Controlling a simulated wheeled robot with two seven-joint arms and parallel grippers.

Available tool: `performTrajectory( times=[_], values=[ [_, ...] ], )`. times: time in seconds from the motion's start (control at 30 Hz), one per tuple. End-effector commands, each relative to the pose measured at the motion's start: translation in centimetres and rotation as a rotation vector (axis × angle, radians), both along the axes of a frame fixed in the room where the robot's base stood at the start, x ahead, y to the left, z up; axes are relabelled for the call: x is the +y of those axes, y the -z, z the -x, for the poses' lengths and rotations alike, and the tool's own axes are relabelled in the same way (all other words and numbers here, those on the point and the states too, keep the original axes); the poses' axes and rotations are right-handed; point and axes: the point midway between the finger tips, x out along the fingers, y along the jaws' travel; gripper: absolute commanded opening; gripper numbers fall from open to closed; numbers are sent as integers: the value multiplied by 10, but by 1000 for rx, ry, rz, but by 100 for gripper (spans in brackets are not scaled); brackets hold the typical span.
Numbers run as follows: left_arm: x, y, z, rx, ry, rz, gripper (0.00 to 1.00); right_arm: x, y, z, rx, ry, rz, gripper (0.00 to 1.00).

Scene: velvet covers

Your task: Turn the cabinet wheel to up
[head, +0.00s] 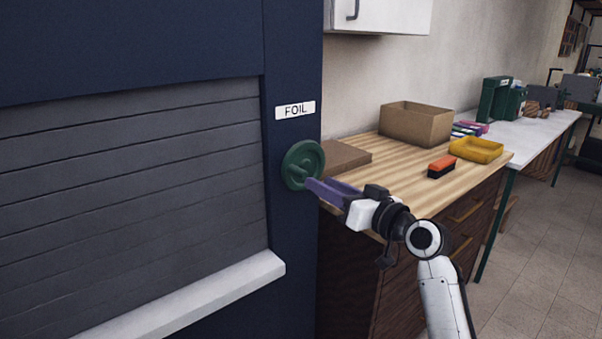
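The cabinet wheel (295,158) is a small green round handwheel with a knob, on the dark blue cabinet frame (290,75) below a white label reading FOIL (295,110). A grey slatted shutter (130,160) fills the cabinet front to its left. My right gripper (312,186) has purple fingers and reaches in from the right. Its fingertips are at the lower right of the wheel, overlapping its rim in the picture. I cannot tell whether they touch it or how far apart the fingers are. My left gripper is not in view.
A white ledge (190,297) sticks out below the shutter. Right of the cabinet, a wooden counter (400,165) holds a cardboard box (416,124), a yellow tray (477,150) and an orange-black brush (441,167). A white wall cupboard (395,15) hangs above. Floor (550,260) is clear at right.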

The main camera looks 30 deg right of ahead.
Motion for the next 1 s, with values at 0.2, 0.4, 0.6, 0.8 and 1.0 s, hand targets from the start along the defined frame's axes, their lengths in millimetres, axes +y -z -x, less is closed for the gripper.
performTrajectory(
  times=[0.2, 0.4, 0.6, 0.8, 1.0],
  values=[
    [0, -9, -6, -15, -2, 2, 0, 5, -2, -42, 0, -2, -3, 35],
    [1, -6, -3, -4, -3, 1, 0, 7, 0, -73, 1, 0, -3, 35],
    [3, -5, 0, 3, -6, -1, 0, 8, 1, -86, 2, -1, 0, 35],
    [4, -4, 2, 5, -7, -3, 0, 8, 1, -87, 2, 0, 2, 35],
    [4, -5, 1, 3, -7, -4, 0, 8, 1, -86, 2, 0, 1, 12]
  ],
)
